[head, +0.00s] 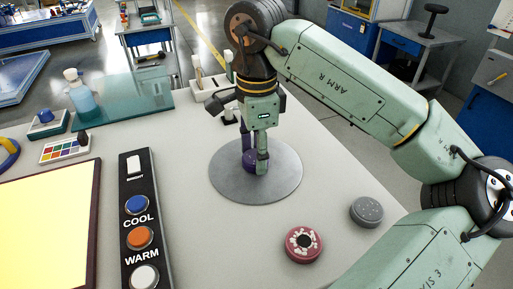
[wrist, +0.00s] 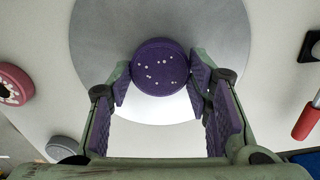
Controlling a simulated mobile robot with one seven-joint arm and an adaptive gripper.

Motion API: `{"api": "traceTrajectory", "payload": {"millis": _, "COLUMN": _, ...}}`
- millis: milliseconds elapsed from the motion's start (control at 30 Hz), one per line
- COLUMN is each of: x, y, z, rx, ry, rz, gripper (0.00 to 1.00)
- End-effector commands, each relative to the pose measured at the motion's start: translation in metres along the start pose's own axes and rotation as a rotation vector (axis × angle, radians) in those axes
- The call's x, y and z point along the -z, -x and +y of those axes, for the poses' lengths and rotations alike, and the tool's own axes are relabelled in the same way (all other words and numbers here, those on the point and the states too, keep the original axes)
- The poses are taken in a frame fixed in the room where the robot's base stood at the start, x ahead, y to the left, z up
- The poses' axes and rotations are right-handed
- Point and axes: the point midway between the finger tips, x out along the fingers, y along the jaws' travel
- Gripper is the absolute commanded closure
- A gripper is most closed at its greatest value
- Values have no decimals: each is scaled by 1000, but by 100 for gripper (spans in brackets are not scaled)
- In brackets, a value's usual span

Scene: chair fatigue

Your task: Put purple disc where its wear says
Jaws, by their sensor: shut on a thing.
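The purple disc (head: 249,160) is at the round grey metal plate (head: 285,185), partly hidden by my gripper in the head view. The wrist view shows the purple disc (wrist: 161,67) with several small pale dots scattered on its face. My gripper (head: 257,160) points down over the plate. In the wrist view my gripper (wrist: 161,75) has its purple-padded fingers on both sides of the disc, shut on it. I cannot tell whether the disc rests on the plate or is just above it. A pinkish-red disc (head: 291,248) with white patches and a grey speckled disc (head: 366,211) lie front right.
A black panel (head: 128,206) carries a white switch, blue COOL, orange WARM and white buttons. Left of it lies a lit yellow panel (head: 45,230). The table between panel and plate is clear.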

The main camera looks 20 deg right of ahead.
Motion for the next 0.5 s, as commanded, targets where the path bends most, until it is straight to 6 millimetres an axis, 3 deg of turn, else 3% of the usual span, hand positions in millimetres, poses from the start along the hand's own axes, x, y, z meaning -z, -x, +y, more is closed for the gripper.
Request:
{"api": "traceTrajectory", "payload": {"millis": 367, "x": 0, "y": -7, "z": 0, "rx": 1, "ry": 0, "rz": 0, "gripper": 88}}
{"api": "traceTrajectory", "payload": {"millis": 400, "x": 0, "y": -7, "z": 0, "rx": 1, "ry": 0, "rz": 0, "gripper": 54}}
{"api": "traceTrajectory", "payload": {"millis": 500, "x": 0, "y": -6, "z": 0, "rx": 1, "ry": 0, "rz": 0, "gripper": 47}}
